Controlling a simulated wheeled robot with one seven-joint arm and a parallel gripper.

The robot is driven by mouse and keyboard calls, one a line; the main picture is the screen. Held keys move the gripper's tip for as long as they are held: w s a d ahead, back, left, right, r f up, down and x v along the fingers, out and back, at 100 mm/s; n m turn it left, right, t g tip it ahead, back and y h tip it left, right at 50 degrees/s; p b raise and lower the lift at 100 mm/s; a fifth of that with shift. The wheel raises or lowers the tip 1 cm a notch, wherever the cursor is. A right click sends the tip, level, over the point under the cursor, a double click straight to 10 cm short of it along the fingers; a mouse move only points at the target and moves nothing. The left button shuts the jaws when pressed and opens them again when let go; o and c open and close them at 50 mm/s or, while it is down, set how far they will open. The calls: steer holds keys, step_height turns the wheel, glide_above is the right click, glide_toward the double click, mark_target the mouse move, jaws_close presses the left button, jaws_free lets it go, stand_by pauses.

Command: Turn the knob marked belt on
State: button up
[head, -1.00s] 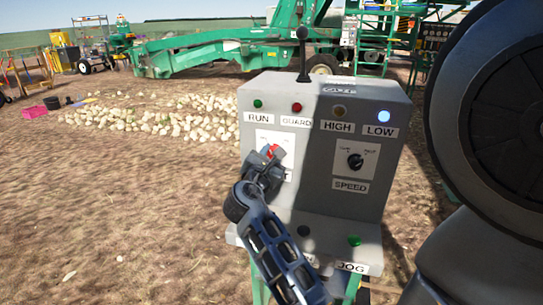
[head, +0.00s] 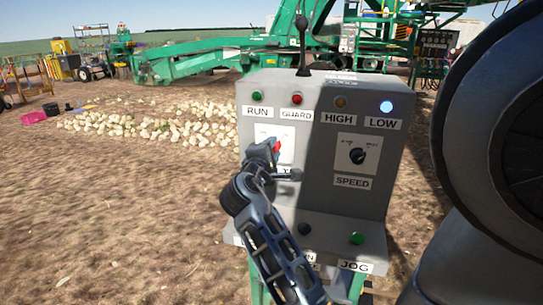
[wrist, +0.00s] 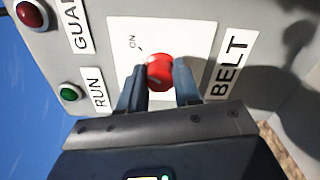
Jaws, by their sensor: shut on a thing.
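The belt knob is a round red knob (wrist: 160,72) on a white plate (wrist: 202,35), beside a label reading BELT (wrist: 229,64) in the wrist view. An ON mark with a short line shows on the plate near the knob; its other mark is hidden. My gripper (wrist: 160,82) has one finger on each side of the knob and is shut on it. In the head view the red knob (head: 277,147) shows just past my gripper (head: 270,152), which covers part of the plate and the BELT label. I cannot tell which way the knob points.
The grey control box (head: 315,205) also carries a speed knob (head: 358,156), a green JOG button (head: 356,238) and a tall lever (head: 303,45). The blue LOW lamp (head: 386,106) is lit. Onions (head: 160,122) lie on the ground behind, near green machinery (head: 190,59).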

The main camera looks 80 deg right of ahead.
steer(key=shift+f+m+b, duration=0.1)
steer(key=shift+m+b, duration=0.6)
steer(key=shift+m, duration=0.6)
steer(key=shift+s, duration=0.1)
steer(key=o, duration=1.1)
steer(key=shift+c, duration=0.2)
steer(key=w+a+b, duration=0.1)
steer(key=a, duration=0.6)
steer(key=shift+a, duration=0.4)
